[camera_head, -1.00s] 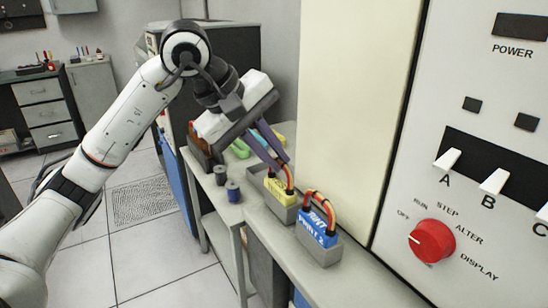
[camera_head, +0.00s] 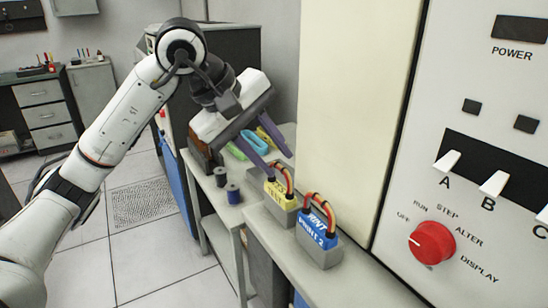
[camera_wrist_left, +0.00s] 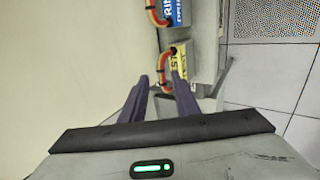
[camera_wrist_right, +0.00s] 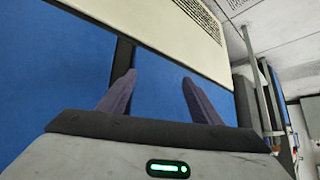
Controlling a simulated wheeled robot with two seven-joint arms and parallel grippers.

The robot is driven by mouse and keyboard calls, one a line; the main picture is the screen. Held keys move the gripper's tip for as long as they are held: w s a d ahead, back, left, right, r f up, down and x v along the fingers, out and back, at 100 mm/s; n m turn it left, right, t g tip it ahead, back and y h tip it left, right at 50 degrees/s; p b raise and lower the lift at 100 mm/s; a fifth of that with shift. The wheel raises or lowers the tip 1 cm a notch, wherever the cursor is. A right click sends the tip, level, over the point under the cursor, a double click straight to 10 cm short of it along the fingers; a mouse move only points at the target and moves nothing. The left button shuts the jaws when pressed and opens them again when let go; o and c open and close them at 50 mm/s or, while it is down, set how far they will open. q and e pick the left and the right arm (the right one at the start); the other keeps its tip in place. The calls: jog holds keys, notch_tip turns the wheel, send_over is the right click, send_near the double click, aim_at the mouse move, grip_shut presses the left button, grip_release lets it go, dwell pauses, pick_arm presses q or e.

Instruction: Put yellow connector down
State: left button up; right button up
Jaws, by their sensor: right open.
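The yellow connector (camera_head: 281,199), with its red and orange cable loop, stands in a grey block on the ledge beside the tall cabinet. The yellow connector also shows in the left wrist view (camera_wrist_left: 185,66), partly hidden by a finger. My left gripper (camera_head: 279,160) is open, with its two purple fingers spread just above and behind the connector's cable. I see nothing held between the fingers. My right gripper (camera_wrist_right: 159,80) shows only in its own wrist view. It is open and empty in front of blue panels.
A blue connector (camera_head: 317,233) in a similar grey block (camera_head: 323,253) stands close in front of the yellow one. Spools (camera_head: 233,193) and coloured pieces (camera_head: 256,142) lie on the side table. The control panel with a red knob (camera_head: 432,242) is at right.

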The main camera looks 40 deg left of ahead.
pick_arm(q)
jog(key=v, duration=1.1)
